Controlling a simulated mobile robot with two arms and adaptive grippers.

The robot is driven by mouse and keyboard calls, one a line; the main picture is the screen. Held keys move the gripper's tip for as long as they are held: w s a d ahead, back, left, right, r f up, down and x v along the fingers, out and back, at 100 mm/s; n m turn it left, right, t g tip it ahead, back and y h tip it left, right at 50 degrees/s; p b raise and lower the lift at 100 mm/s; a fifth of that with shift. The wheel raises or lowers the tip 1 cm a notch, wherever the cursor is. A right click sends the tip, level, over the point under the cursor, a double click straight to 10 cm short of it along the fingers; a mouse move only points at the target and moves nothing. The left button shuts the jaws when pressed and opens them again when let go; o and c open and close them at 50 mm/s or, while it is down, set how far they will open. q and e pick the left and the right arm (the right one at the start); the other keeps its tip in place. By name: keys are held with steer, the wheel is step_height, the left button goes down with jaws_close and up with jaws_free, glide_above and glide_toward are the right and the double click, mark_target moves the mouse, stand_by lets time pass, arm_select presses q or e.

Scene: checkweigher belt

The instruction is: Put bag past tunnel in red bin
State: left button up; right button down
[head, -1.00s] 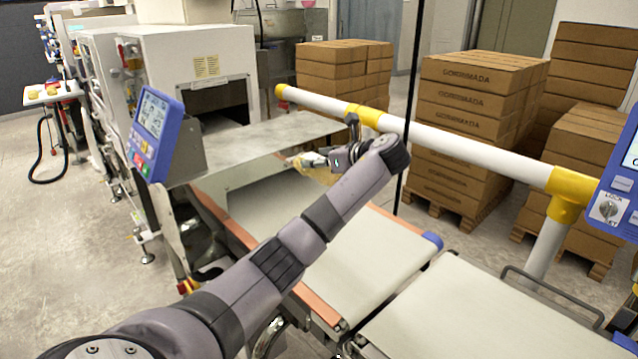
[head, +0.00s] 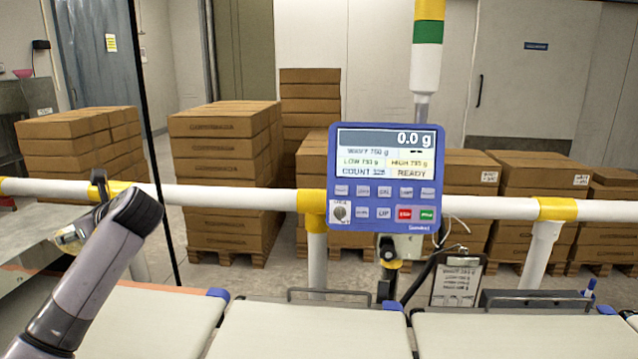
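My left arm comes in at the lower left of the head view, with its gripper (head: 68,237) above the left end of the belts, near the white guard rail. A small pale, yellowish patch shows at the fingers. It may be part of a bag, but the wrist covers most of it, and I cannot tell whether the fingers are shut on it. The tunnel and the red bin are not in view. My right gripper is not in view.
A blue checkweigher display (head: 385,180) reads 0.0 g. Pale belts (head: 310,330) run along the front and look empty. A white rail (head: 240,197) with yellow joints runs behind them. Stacked cartons (head: 222,150) stand beyond. A clipboard (head: 457,282) hangs at the right.

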arm_select(q)
steer(key=d+m+t, duration=0.1)
steer(key=d, duration=0.1)
steer(key=d+m+t+h, duration=0.1)
steer(key=d, duration=0.2)
steer(key=d+m+t+h, duration=0.1)
steer(key=d, duration=0.1)
steer(key=shift+s+d+r+m+t, duration=0.1)
steer(key=shift+d+m+t, duration=0.2)
steer(key=s+d+f+m+t+h, duration=0.2)
steer(key=s+d+m+h, duration=0.3)
steer(key=d, duration=0.6)
steer(key=s+d+f+m+t+h, duration=0.2)
steer(key=s+d+f+m+h, duration=0.1)
steer(key=s+d, duration=0.4)
steer(key=d+m+h, duration=0.1)
steer(key=d+h, duration=0.1)
steer(key=d, duration=0.1)
steer(key=shift+s+d+m+h, duration=0.3)
steer(key=shift+s+d+m, duration=0.05)
steer(key=shift+m, duration=0.05)
